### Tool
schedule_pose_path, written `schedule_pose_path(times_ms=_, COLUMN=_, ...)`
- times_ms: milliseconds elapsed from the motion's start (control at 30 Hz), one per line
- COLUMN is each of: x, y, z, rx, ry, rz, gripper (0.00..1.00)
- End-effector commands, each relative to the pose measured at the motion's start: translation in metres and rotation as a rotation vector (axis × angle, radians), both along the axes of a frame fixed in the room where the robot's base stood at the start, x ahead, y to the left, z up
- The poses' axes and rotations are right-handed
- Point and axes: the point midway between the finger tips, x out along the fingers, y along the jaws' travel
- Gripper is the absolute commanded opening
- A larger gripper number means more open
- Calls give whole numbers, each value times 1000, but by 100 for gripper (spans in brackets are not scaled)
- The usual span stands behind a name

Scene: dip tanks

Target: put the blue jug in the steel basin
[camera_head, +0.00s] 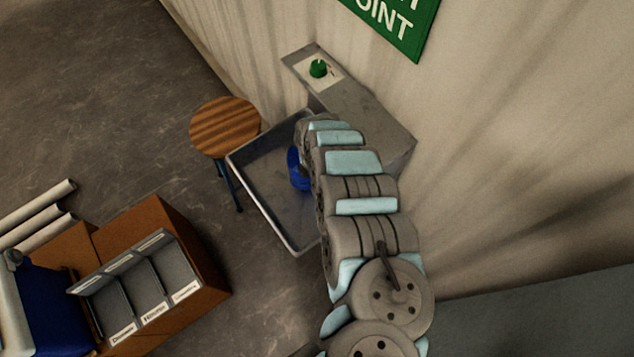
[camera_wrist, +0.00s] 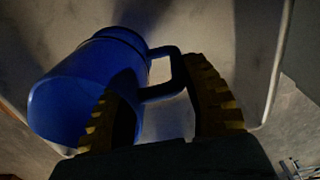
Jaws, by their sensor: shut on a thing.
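The blue jug (camera_head: 298,170) shows in the head view over the steel basin (camera_head: 260,202), partly covered by my arm. In the wrist view the jug (camera_wrist: 85,90) is large and tilted, its wide end toward the lower left. My gripper (camera_wrist: 155,88) is shut on the jug, with its ridged yellowish fingers at the handle (camera_wrist: 168,60). My gripper is hidden behind my arm in the head view. The basin's pale floor and rim (camera_wrist: 279,68) lie behind the jug in the wrist view. I cannot tell whether the jug touches the basin floor.
A round wooden stool (camera_head: 225,127) stands against the basin's left side. A grey ledge with a green knob (camera_head: 318,68) runs along the wall behind. A brown cabinet with labelled compartments (camera_head: 140,290) is at the lower left. Floor between is clear.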

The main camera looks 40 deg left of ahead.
Motion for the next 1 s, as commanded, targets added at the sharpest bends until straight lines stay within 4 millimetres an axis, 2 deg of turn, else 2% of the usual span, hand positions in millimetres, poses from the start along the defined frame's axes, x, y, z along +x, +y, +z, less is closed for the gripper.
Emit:
schedule_pose_path(times_ms=267, x=4, y=-2, z=-8, rx=-2, ry=1, rz=-1, gripper=5)
schedule_pose_path(times_ms=633, x=7, y=-3, z=-39, rx=-2, ry=1, rz=-2, gripper=5)
schedule_pose_path(times_ms=1000, x=9, y=-4, z=-42, rx=-3, ry=-1, rz=-1, gripper=5)
